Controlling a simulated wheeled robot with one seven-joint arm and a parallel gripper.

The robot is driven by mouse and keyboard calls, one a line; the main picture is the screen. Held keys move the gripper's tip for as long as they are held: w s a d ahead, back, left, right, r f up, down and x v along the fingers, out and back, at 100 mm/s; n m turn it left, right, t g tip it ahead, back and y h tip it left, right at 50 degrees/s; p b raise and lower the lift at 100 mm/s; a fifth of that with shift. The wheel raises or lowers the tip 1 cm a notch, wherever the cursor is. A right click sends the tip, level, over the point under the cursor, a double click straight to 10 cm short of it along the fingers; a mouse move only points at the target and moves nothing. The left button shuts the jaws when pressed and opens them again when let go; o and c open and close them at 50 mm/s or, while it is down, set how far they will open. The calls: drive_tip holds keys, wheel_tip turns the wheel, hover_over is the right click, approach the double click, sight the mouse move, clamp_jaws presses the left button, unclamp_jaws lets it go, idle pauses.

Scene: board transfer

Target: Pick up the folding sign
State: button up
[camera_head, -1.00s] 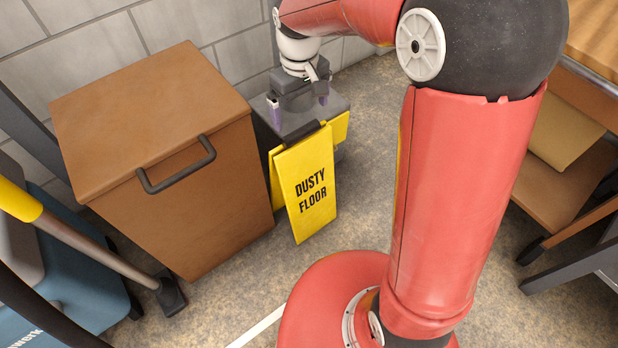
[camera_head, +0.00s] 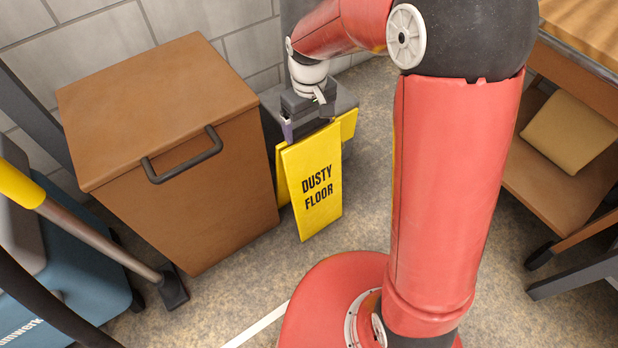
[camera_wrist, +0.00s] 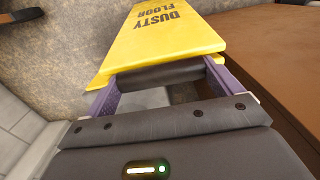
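The yellow folding sign (camera_head: 316,190), marked "DUSTY FLOOR", stands upright on the floor, its two panels spread apart. It also shows in the wrist view (camera_wrist: 165,38), with a dark handle bar (camera_wrist: 160,77) at its top edge. My gripper (camera_head: 308,124) is down at the sign's top. In the wrist view my gripper's purple fingers (camera_wrist: 163,88) are wide apart, one by each end of the handle bar. A narrow gap seems to show at the ends, but I cannot tell if either finger touches.
A brown box with a dark handle (camera_head: 180,150) stands close to the sign's left. A grey block (camera_head: 345,100) is behind the sign. A blue cart (camera_head: 70,270) and a yellow-ended pole (camera_head: 100,245) are at left. A wooden shelf unit (camera_head: 550,190) stands at right.

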drive_tip(key=c, duration=0.9)
drive_tip(key=shift+c, duration=0.5)
drive_tip(key=shift+r, duration=0.25)
